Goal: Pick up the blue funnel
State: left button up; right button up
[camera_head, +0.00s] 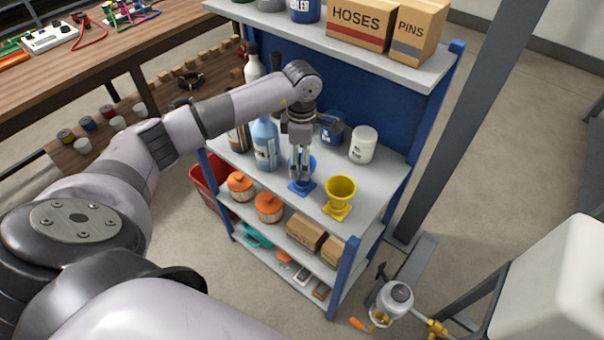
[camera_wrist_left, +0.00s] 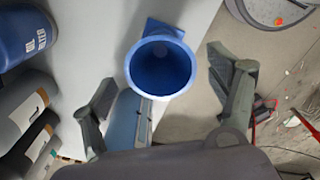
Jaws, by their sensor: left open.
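The blue funnel (camera_head: 302,187) stands on the middle shelf near its front edge, partly hidden behind my left gripper in the head view. In the left wrist view the blue funnel (camera_wrist_left: 161,66) shows its round open mouth, with a flat tab behind it. My left gripper (camera_head: 300,175) points down at the funnel from above. In the wrist view its two fingers (camera_wrist_left: 160,90) are spread wide, one on either side of the funnel's mouth, with gaps between. I cannot tell how deep the fingertips are beside it. My right gripper is not in view.
A yellow funnel (camera_head: 340,193) stands close to the right on the same shelf (camera_head: 370,181). A light-blue bottle (camera_head: 265,144) stands to the left. A white jar (camera_head: 363,145) and a blue container (camera_head: 331,128) are behind. The upper shelf (camera_head: 385,72) holds boxes above.

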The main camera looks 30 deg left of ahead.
pick_arm(q)
jog(key=shift+f, duration=1.25)
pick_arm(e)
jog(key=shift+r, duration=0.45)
pick_arm(q)
jog(key=shift+c, duration=0.6)
jog(key=c, duration=1.3)
jog(key=shift+o, duration=0.2)
jog(key=shift+r, duration=0.15)
jog(key=shift+r, duration=0.5)
notch_tip(320, 180, up, 19)
jog(key=b, duration=0.2)
jog(key=shift+b, duration=0.3)
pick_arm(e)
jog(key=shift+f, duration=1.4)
pick_arm(q)
jog(key=shift+f, duration=0.15)
